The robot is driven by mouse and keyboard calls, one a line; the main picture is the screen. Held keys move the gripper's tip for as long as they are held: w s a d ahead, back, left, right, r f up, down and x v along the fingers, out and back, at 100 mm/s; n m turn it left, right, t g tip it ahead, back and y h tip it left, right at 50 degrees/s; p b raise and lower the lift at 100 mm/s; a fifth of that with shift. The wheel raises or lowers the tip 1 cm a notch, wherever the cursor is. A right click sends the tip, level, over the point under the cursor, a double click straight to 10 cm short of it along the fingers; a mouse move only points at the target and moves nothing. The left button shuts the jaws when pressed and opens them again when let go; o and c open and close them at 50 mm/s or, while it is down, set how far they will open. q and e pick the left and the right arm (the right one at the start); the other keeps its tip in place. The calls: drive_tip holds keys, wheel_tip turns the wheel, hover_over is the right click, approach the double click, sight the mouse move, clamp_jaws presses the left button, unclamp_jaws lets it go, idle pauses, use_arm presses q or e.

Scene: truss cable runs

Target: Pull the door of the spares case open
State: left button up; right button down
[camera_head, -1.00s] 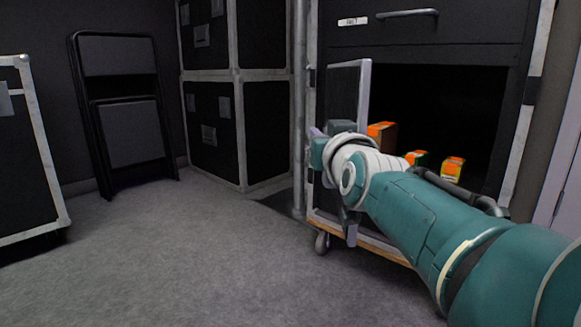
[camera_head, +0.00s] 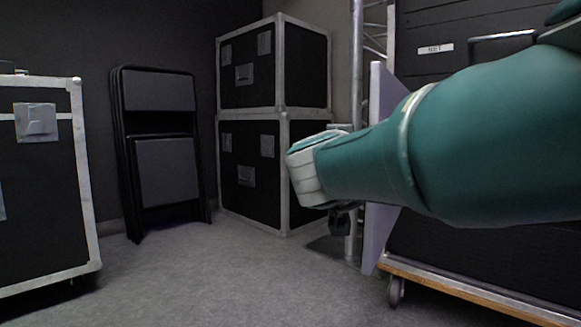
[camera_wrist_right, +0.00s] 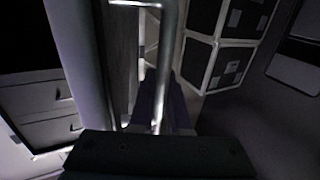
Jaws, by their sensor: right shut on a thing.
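The spares case is the black wheeled case (camera_head: 470,255) at the right of the head view, with silver and wooden edging. Its door (camera_head: 377,245) stands open at the case's left side, seen nearly edge-on as a tall pale strip. My right arm crosses in front of the case and hides most of the opening. My right gripper (camera_head: 343,218) is at the left of the door, mostly hidden behind its own wrist. In the right wrist view, my right gripper (camera_wrist_right: 160,112) is shut on a silver upright bar, the door handle (camera_wrist_right: 166,55). My left gripper is not in view.
A drawer labelled NET (camera_head: 435,48) is above the opening. Two stacked black flight cases (camera_head: 262,170) and a truss upright (camera_head: 356,100) stand behind the door. Folded chairs (camera_head: 165,170) lean on the wall. Another case (camera_head: 45,200) is at far left. Grey floor between is clear.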

drive_tip(key=shift+w+a, duration=0.1)
drive_tip(key=shift+w, duration=0.05)
drive_tip(key=c, duration=1.3)
unclamp_jaws()
drive_tip(key=shift+o, duration=0.7)
drive_tip(key=shift+w+r, duration=0.1)
drive_tip(key=shift+w, duration=0.05)
